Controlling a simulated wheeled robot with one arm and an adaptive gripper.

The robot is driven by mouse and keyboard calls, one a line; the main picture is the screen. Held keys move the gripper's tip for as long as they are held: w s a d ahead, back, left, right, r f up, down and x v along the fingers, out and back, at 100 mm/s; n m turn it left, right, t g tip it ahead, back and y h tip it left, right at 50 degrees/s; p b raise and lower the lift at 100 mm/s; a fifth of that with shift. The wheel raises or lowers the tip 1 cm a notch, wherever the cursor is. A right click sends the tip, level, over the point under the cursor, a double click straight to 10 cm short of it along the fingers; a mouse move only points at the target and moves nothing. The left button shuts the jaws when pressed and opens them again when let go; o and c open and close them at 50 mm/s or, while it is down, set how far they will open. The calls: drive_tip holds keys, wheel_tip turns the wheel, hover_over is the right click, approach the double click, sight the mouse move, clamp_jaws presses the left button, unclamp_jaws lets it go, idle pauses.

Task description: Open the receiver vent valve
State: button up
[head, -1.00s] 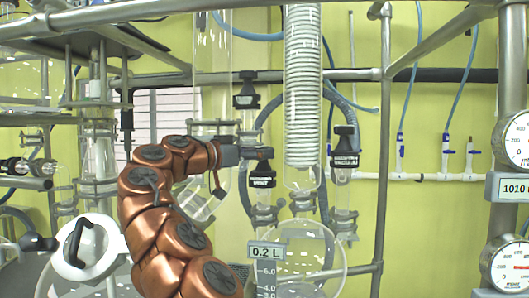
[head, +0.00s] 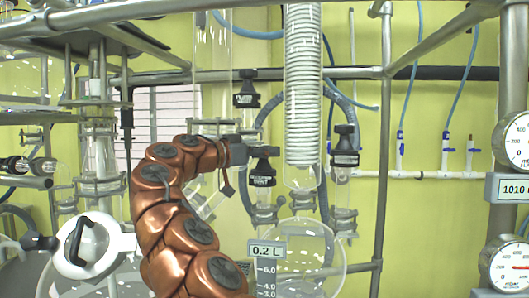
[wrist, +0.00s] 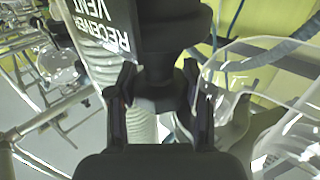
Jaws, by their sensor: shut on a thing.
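The receiver vent valve (head: 263,166) is a black knob with a black label on a glass neck, just left of the coiled condenser. In the wrist view its label (wrist: 97,25) reads RECEIVER VENT, upside down. My gripper (wrist: 160,98) has one dark finger on each side of the black valve knob (wrist: 160,75) and is shut on it. In the head view my gripper (head: 247,152) comes to the knob from the left, and its fingertips are hard to make out. The receiver flask (head: 300,250), marked 0.2 L, is below.
A similar black valve (head: 246,95) stands just above and left, and another (head: 345,145) to the right. The glass condenser (head: 302,90) is close beside the vent valve. A steel upright (head: 385,150) and gauges (head: 505,265) are farther right.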

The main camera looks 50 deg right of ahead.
drive_tip(key=c, duration=0.3)
drive_tip(key=shift+f+t+b, duration=0.15)
drive_tip(key=shift+t+b, duration=0.25)
drive_tip(key=shift+b, duration=0.25)
drive_tip(key=shift+a+n+b, duration=0.1)
drive_tip(key=shift+n+b, duration=0.2)
drive_tip(key=shift+b, duration=0.05)
